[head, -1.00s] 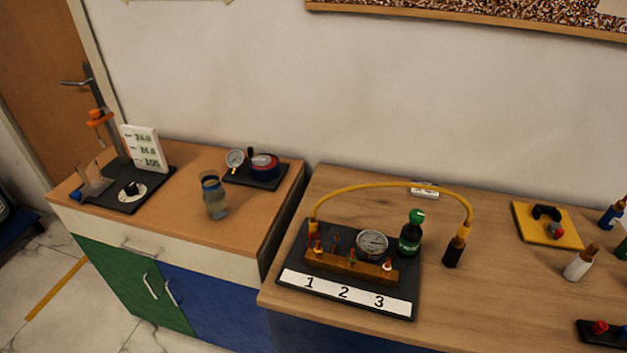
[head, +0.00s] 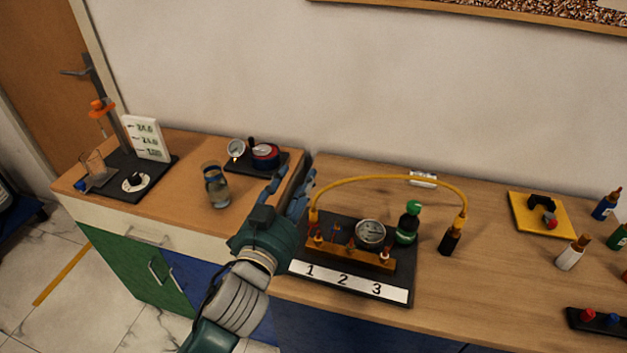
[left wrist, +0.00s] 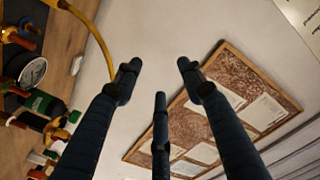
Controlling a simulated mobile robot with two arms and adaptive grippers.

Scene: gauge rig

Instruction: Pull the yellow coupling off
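A yellow hose (head: 390,180) arches over the gauge rig board (head: 408,272). Its left end is a yellow coupling (head: 313,216) standing on the brown manifold (head: 350,255) near position 1. Its right end is a yellow fitting (head: 460,222) on a black upright piece (head: 450,243). A round gauge (head: 370,233) stands behind the manifold. My left gripper (head: 292,181) is just left of the coupling, apart from it, fingers pointing up and away. In the left wrist view its fingers (left wrist: 157,75) are spread with nothing between them; the hose (left wrist: 100,35) passes left of them. My right gripper is not in view.
A green bottle (head: 408,227) stands right of the gauge. A glass jar (head: 216,187) and a red-and-black device (head: 264,156) are on the left cabinet. A yellow pad (head: 525,222) and small bottles are at the right.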

